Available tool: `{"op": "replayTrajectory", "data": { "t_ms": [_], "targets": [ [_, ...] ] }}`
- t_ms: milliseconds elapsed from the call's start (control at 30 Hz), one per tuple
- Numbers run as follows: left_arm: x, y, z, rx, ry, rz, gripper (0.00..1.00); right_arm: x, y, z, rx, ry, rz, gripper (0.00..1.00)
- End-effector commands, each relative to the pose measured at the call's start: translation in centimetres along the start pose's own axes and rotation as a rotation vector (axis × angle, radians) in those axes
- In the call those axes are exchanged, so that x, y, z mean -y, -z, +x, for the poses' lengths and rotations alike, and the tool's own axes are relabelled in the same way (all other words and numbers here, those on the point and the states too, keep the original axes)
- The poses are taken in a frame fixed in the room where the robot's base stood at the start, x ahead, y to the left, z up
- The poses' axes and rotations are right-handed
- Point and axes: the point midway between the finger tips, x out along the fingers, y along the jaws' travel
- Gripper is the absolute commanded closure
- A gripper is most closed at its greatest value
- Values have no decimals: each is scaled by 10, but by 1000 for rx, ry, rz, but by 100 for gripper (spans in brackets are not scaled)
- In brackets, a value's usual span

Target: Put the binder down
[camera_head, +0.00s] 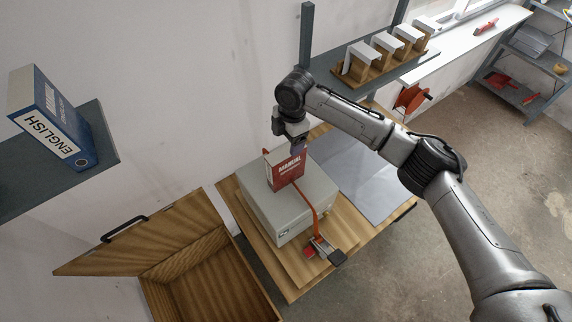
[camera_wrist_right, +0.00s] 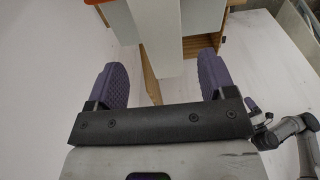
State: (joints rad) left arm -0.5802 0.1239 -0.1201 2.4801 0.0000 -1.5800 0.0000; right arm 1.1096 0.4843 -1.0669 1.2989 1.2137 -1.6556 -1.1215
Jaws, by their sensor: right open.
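A red binder (camera_head: 288,170) with "MANUAL" on its front stands upright on top of the grey box-shaped machine (camera_head: 290,205). My right gripper (camera_head: 297,147) is just above and behind the binder's top edge, partly hidden by the binder and wrist. In the right wrist view its two purple fingers (camera_wrist_right: 164,85) are spread apart. A pale upright block (camera_wrist_right: 157,35) shows beyond and between them; I cannot tell whether it is the binder. A blue binder (camera_head: 55,120) marked "ENGLISH" stands on the left wall shelf. My left gripper is out of view.
The machine sits on a wooden table (camera_head: 340,225) with a red-handled tool (camera_head: 322,250) at its front. An open wooden chest (camera_head: 160,270) stands at the lower left. A shelf (camera_head: 400,72) behind holds several white-topped wooden stands. A grey sheet (camera_head: 365,180) lies right of the machine.

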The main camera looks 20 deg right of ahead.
Motion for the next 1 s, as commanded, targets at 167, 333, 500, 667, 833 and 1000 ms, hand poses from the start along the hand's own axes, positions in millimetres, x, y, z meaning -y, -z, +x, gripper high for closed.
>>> {"op": "replayTrajectory", "data": {
  "t_ms": [167,333,500,667,833,1000],
  "targets": [
    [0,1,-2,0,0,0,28,0,0,6,0,1,0,23],
    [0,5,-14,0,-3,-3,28,3,1,24,1,2,0,23],
    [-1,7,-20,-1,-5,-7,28,4,1,46,0,1,0,23],
    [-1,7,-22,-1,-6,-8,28,4,1,56,1,0,0,23],
    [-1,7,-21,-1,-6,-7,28,4,1,58,1,-1,0,23],
    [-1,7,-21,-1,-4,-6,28,4,1,58,1,0,0,32]
  ]
}}
